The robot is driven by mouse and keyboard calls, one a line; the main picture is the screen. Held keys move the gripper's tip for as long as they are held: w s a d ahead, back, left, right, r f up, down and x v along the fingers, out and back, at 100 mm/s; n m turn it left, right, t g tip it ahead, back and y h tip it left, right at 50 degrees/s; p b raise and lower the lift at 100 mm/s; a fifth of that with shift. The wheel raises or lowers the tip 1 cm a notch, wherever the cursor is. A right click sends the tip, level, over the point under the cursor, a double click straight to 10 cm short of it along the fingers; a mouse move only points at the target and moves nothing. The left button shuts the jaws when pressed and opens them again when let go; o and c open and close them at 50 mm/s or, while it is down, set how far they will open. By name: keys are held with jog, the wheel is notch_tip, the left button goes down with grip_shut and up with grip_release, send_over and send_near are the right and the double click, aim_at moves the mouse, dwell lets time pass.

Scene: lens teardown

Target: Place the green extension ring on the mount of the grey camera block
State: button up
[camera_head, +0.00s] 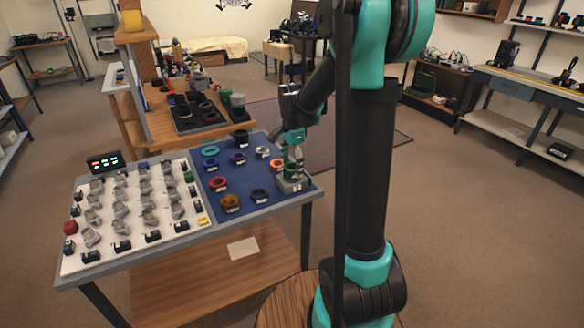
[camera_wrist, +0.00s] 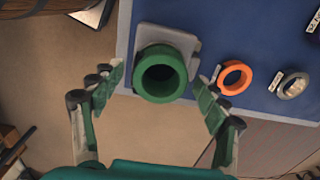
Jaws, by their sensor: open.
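The green extension ring (camera_wrist: 142,76) lies on top of the grey camera block (camera_wrist: 152,30), over its middle, and looks about upright in the wrist view. The mount beneath it is hidden, so I cannot tell how fully it is seated. My gripper (camera_wrist: 160,78) is open, with one finger on each side of the ring and visible gaps to it. In the head view the block (camera_head: 291,187) stands at the right edge of the blue mat, with my gripper (camera_head: 293,160) right above it; the ring is partly hidden there.
The blue mat (camera_head: 231,165) holds several other rings, among them an orange ring (camera_wrist: 222,77) and a silver ring (camera_wrist: 282,86) near the block. A white board (camera_head: 110,245) with several grey parts lies to the left. The table edge is close beside the block.

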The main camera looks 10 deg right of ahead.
aim_at(292, 167)
notch_tip(292, 167, up, 11)
jog(key=s+d+f+n+t, duration=0.2)
jog(key=s+f+n, duration=0.5)
jog(key=s, duration=0.4)
jog(key=s+d+f+n+t, duration=0.2)
jog(key=s+f+n, duration=0.5)
jog(key=s+f, duration=0.2)
jog(key=shift+s, duration=1)
